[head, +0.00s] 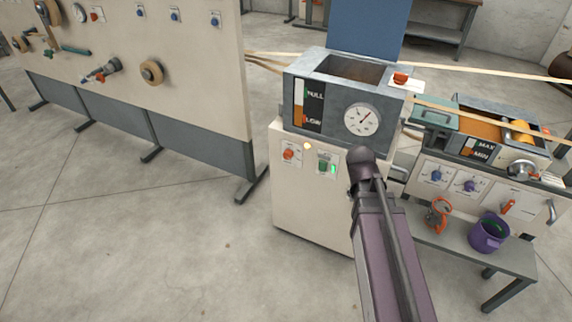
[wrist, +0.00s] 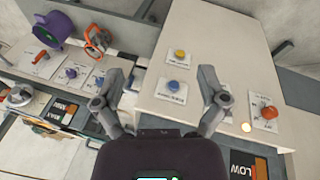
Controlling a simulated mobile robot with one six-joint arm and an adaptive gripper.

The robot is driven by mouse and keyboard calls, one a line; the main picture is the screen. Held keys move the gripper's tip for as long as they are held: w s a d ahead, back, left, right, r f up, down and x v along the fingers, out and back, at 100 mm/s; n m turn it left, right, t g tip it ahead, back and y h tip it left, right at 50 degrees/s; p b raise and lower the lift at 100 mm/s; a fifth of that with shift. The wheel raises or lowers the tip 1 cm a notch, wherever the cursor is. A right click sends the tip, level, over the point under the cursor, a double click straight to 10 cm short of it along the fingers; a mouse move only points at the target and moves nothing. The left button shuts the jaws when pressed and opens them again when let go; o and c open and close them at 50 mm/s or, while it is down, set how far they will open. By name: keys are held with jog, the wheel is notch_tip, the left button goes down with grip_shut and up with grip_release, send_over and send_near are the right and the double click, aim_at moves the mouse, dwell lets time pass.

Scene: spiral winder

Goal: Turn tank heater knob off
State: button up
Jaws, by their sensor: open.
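The likely tank heater knob is an orange-red knob (head: 289,154) on a small white label plate, on the pale cabinet's front below the tank. It also shows in the wrist view as an orange knob (wrist: 269,112), right of my gripper. Its lettering is too small to read, and I cannot tell its setting. A lit yellow lamp (head: 307,145) is beside it. My gripper (wrist: 160,74) is open and empty, its fingers spread in front of the cabinet and apart from the orange knob. In the head view my arm hides the gripper's fingers.
A green-lit switch (head: 328,165) is right of the orange knob. A blue knob (wrist: 173,86) and a yellow button (wrist: 180,54) are on the cabinet in the wrist view. The tank (head: 350,88) with its gauge (head: 362,120) is above.

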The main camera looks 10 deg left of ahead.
jog(key=w+a+f+m+t+h+b, duration=0.1)
jog(key=w+a+f+t+h+b, duration=0.25)
jog(key=w+f+b, duration=0.55)
jog(key=n+t+b, duration=0.1)
jog(key=t+b, duration=1.1)
jog(key=b, duration=1.3)
send_near(286, 157)
jog(key=s, duration=0.3)
jog(key=shift+a+r, duration=0.2)
jog(key=shift+a, duration=0.15)
jog(key=shift+w, duration=0.15)
jog(key=x, duration=1.3)
jog(key=shift+w+d+f, duration=0.15)
jog(key=shift+w, duration=0.15)
jog(key=c, duration=1.1)
